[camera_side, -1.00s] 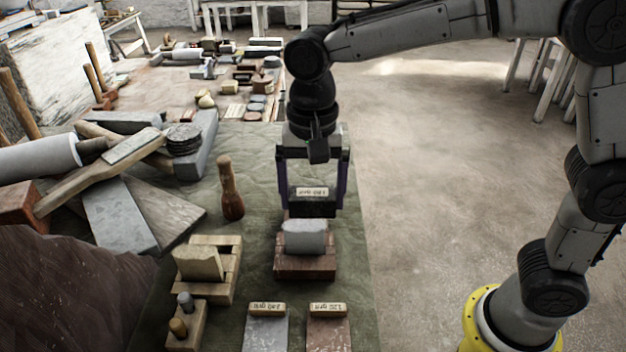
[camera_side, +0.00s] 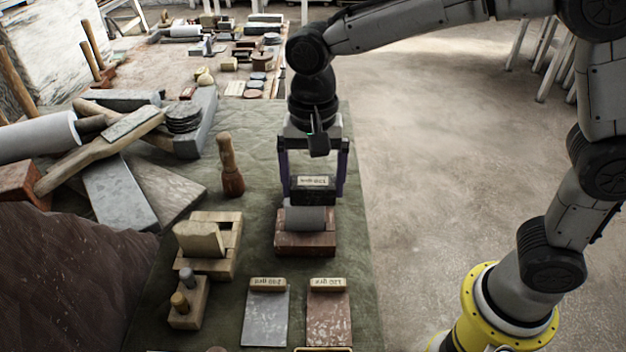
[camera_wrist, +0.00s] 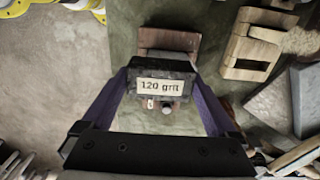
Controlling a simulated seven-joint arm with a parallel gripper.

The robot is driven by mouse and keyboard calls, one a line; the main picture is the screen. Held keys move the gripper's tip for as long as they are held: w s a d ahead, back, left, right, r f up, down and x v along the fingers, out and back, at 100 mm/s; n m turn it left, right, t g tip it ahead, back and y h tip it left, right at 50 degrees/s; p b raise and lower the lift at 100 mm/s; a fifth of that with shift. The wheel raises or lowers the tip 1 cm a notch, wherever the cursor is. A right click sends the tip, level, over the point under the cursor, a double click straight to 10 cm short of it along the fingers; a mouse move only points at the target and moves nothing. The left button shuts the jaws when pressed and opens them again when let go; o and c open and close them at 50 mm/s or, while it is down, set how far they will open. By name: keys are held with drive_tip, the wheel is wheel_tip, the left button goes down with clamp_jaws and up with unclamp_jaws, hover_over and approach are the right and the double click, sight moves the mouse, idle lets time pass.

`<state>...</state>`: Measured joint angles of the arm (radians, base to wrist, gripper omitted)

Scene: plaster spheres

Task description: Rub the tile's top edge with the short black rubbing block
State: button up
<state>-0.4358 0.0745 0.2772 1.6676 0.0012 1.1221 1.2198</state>
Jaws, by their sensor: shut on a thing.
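My gripper (camera_side: 313,193) is shut on the short black rubbing block (camera_side: 312,195), its purple fingers on either side. The block's label reads "120 grit" in the wrist view (camera_wrist: 160,88). The grey tile (camera_side: 308,220) stands on a reddish-brown base (camera_side: 305,246), just in front of and below the block in the side view. The block's lower side meets the tile's top edge in that picture; I cannot tell whether they touch.
A wooden block holder (camera_side: 212,262) and a small wooden stand with pegs (camera_side: 188,305) are at the left. A wooden-handled tool (camera_side: 230,170) stands behind them. A grey slab (camera_side: 265,318) and a reddish slab (camera_side: 328,318) with grit labels lie in front. Bare floor lies right.

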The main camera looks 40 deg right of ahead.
drive_tip(key=shift+f, duration=0.4)
drive_tip(key=shift+w, duration=0.1)
drive_tip(key=shift+w+a+f, duration=0.1)
drive_tip(key=shift+w+a, duration=0.55)
drive_tip(key=shift+a, duration=0.15)
drive_tip(key=shift+s+d, duration=1.55)
drive_tip(key=shift+d, duration=0.05)
drive_tip(key=shift+w+a, duration=1.55)
drive_tip(key=shift+a, duration=0.05)
drive_tip(key=shift+s+d, duration=0.6)
drive_tip(key=shift+d, duration=0.05)
drive_tip(key=shift+s+d+f, duration=0.1)
drive_tip(key=shift+s+d, duration=0.85)
drive_tip(key=shift+s, duration=0.05)
